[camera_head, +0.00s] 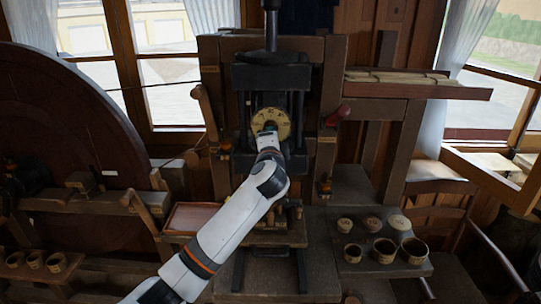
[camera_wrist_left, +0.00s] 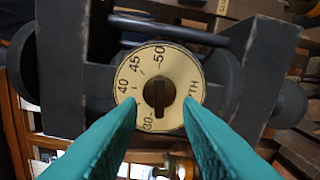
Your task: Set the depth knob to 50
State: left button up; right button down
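The depth knob's pale yellow dial (camera_head: 276,119) is on the front of the dark press in the head view. In the left wrist view the dial (camera_wrist_left: 185,72) shows 30, 40, 45, 50 and the letters "TH". Its dark grip bar (camera_wrist_left: 158,94) stands upright in that view, its upper end toward 50. I cannot tell which mark is the pointer. My left gripper (camera_wrist_left: 160,103) is open, with teal fingers either side of the bar and visible gaps to it. In the head view my left gripper (camera_head: 268,130) covers the lower dial. My right gripper is not in view.
The dark press frame (camera_head: 270,77) surrounds the dial. A red-handled lever (camera_head: 337,116) is to its right and a wooden lever (camera_head: 205,108) to its left. Several small turned pots (camera_head: 384,250) stand on a shelf at lower right. A large wheel (camera_head: 60,125) fills the left.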

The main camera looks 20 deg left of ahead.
pick_arm(q)
jog(key=b+v, duration=0.2)
jog(key=v, duration=0.6)
